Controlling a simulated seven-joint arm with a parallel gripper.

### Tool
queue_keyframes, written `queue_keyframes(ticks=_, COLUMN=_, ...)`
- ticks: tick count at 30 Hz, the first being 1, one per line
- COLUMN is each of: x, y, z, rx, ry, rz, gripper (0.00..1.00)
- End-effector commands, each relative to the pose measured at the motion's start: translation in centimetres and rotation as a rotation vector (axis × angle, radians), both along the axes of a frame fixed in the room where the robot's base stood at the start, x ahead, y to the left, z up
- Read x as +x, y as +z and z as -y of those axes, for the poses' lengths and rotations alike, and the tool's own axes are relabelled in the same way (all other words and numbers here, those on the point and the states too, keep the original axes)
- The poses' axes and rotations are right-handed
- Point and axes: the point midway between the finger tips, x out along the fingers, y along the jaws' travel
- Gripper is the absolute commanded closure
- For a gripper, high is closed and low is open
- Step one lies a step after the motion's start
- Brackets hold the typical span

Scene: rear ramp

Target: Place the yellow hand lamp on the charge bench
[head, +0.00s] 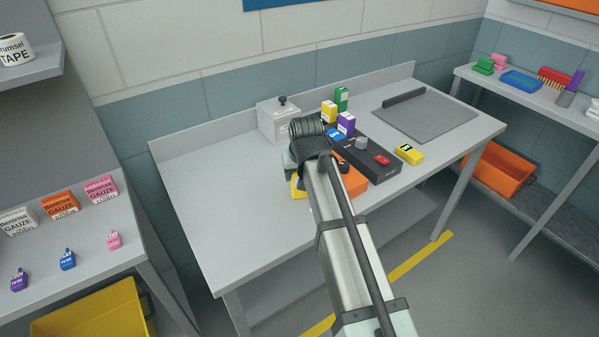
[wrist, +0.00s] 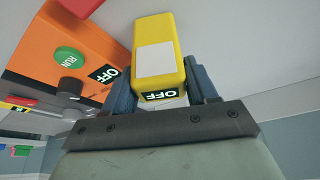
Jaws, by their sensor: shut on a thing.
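The yellow hand lamp (wrist: 157,65) is between the fingers of my gripper (wrist: 162,88) in the wrist view. It has a pale panel and a black OFF label. In the head view, my arm hides most of the gripper, and a yellow patch, likely the lamp (head: 297,187), shows left of the wrist. It is over or on the grey bench (head: 215,205) in the middle; I cannot tell whether it touches the top. I take this to be the charge bench, but no label shows. Another yellow block (head: 409,153) with a black label lies further right.
An orange unit (head: 353,181) with a green RUN button (wrist: 68,60) is close beside the lamp. A dark panel (head: 378,168), several small coloured boxes, a grey-white box (head: 276,121) and a grey plate (head: 425,117) occupy the bench. Its left part is clear.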

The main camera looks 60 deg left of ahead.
Motion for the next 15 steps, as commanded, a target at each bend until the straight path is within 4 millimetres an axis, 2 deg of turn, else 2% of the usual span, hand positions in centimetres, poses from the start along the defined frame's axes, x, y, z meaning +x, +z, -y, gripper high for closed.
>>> queue_keyframes(ticks=5, x=0.0, y=-0.22, z=0.0, rx=0.0, ry=0.0, rz=0.0, gripper=0.81)
queue_keyframes(ticks=6, x=0.0, y=-0.28, z=-0.01, rx=0.0, ry=0.0, rz=0.0, gripper=0.42)
queue_keyframes(ticks=13, x=0.0, y=-0.25, z=0.0, rx=0.0, ry=0.0, rz=0.0, gripper=0.19)
queue_keyframes(ticks=15, x=0.0, y=-0.24, z=0.0, rx=0.0, ry=0.0, rz=0.0, gripper=0.17)
